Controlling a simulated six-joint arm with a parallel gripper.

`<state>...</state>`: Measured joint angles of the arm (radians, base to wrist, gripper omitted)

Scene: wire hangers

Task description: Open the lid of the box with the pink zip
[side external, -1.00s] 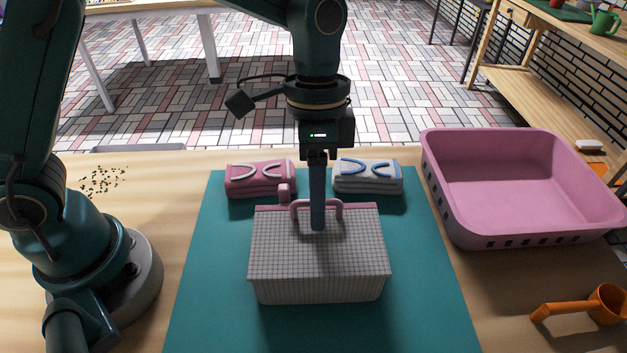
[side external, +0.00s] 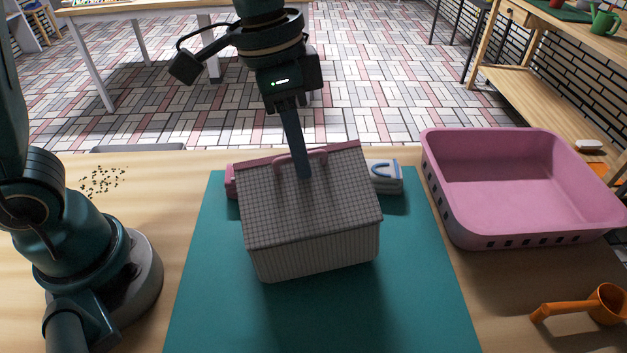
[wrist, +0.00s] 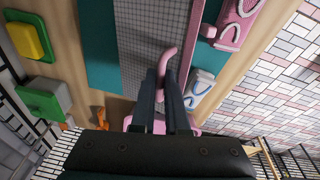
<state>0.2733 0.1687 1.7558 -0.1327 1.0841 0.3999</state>
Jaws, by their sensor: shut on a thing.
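The box (side external: 310,205) is light with a dark grid pattern, and a pink strip (side external: 250,154) runs along its far top edge. Its lid looks closed. The box is tilted and turned in the side view and appears raised off the teal mat, with a shadow below it. My gripper (side external: 304,174) is shut on the pink handle (side external: 283,161) on top of the box. In the wrist view my gripper (wrist: 165,90) has its fingers around the handle (wrist: 168,58), above the gridded lid (wrist: 140,35). The box's underside is hidden.
A pink basket (side external: 520,190) stands right of the teal mat (side external: 420,290). An orange scoop (side external: 585,305) lies at the front right. The mat's front is clear.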

